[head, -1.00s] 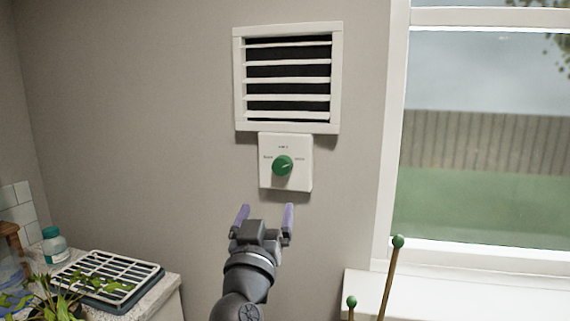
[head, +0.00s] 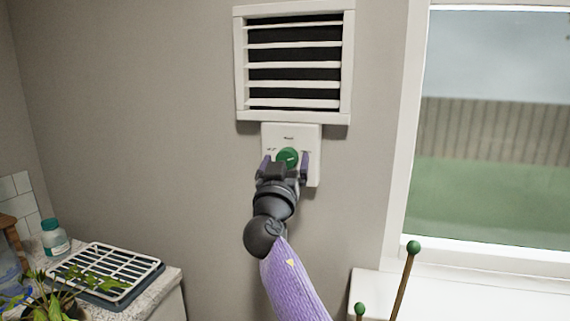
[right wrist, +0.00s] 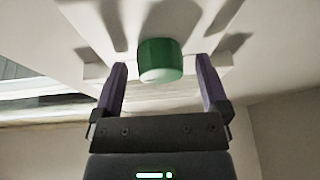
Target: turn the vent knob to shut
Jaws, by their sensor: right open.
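The green vent knob (head: 287,157) sits on a white plate (head: 312,140) on the wall. Small lettering shows on the plate, too blurred to read. The vent (head: 295,62) above it has its slats apart, with dark gaps between them. My right gripper (head: 285,162) is open at the plate, one finger on each side of the knob. In the right wrist view the knob (right wrist: 160,60) stands between the fingertips of my right gripper (right wrist: 161,75), with a gap on both sides. My left gripper is not in view.
A window (head: 490,130) with a white frame and sill is at the right. Green-tipped stakes (head: 405,275) rise in front of the sill. At lower left, a counter holds a white rack (head: 105,268), a bottle (head: 55,238) and a leafy plant (head: 50,300).

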